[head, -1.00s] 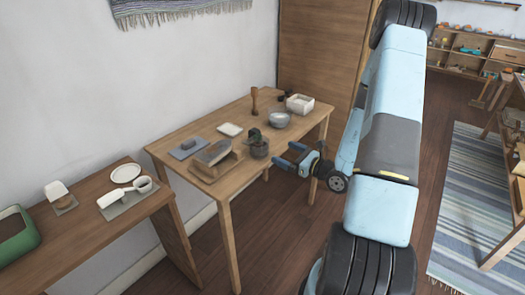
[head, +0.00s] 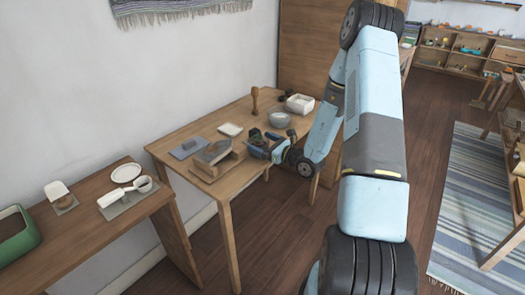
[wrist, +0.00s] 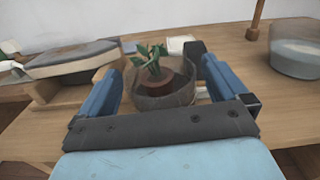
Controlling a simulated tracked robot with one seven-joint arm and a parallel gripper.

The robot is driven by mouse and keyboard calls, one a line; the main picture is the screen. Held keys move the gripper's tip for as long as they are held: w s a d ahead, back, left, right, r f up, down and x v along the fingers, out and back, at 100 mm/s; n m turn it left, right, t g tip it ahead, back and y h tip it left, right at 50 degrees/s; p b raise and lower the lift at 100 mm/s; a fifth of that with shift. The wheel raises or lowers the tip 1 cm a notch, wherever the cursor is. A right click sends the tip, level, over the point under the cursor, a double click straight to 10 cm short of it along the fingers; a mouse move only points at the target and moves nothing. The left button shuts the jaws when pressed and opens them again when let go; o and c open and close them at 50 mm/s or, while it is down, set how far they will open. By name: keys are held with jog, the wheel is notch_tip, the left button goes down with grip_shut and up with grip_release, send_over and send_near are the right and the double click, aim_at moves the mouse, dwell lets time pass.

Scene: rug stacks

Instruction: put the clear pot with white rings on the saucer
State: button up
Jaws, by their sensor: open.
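A see-through, brownish-grey pot (wrist: 165,95) with a green plant stands on the wooden table, between the fingers of my gripper (wrist: 160,72) in the wrist view. My gripper is open, one finger on each side of the pot, with no clear contact. White rings on the pot cannot be made out. In the head view, my gripper (head: 263,144) is at the table's front edge and largely hides the pot. A small white square dish (head: 230,129) lies behind the pot, and a round white plate (head: 125,172) lies on the left table; I cannot tell which is the saucer.
A grey bowl (head: 279,119) stands right of the pot, near a white box (head: 299,103) and a wooden pestle-like post (head: 255,100). A wooden block with a grey top (head: 213,155) sits close on the left. A flat grey slab (head: 187,148) lies farther left.

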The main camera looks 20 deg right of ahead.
jog(key=shift+x, duration=1.05)
jog(key=shift+c, duration=0.3)
jog(key=c, duration=1.2)
jog(key=shift+r, duration=0.15)
